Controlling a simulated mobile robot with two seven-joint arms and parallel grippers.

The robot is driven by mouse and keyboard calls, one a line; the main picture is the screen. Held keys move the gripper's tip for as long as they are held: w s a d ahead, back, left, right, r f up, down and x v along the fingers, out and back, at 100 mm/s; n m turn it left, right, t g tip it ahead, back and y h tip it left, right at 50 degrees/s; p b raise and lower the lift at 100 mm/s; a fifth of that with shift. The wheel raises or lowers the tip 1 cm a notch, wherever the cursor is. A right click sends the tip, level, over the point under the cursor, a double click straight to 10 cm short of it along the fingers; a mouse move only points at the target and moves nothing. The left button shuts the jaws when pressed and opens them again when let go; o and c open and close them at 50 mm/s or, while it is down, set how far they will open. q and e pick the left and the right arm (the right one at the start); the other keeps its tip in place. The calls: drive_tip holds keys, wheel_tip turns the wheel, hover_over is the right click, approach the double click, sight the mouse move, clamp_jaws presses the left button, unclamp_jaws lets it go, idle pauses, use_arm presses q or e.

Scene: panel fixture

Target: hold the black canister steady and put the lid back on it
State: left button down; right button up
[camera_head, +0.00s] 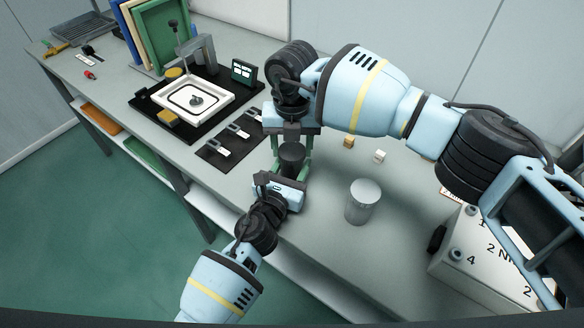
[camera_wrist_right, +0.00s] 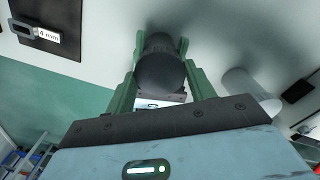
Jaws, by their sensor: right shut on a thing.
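The black canister (camera_head: 291,167) stands upright near the table's front edge, partly hidden by my grippers. My left gripper (camera_head: 289,172) comes in low from the front, its green fingers on both sides of the canister, closed on its body. My right gripper (camera_head: 292,148) points down from above, shut on the dark round lid (camera_head: 292,150) at the canister's top. In the right wrist view, the lid (camera_wrist_right: 160,73) sits between the green fingers of my right gripper (camera_wrist_right: 161,72), in line with the canister (camera_wrist_right: 157,42). I cannot tell whether any gap separates them.
A grey cylinder (camera_head: 363,202) stands close to the right. Small blocks (camera_head: 349,142) lie behind it. A dark mat with tags (camera_head: 229,141) and a white tray (camera_head: 222,98) are to the left. A numbered box (camera_head: 470,245) stands at right.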

drive_tip(key=m, duration=0.4)
drive_tip(key=o, duration=1.2)
drive_tip(key=shift+c, duration=0.2)
wheel_tip(320, 180, up, 12)
use_arm(q)
drive_tip(key=c, duration=0.6)
unclamp_jaws()
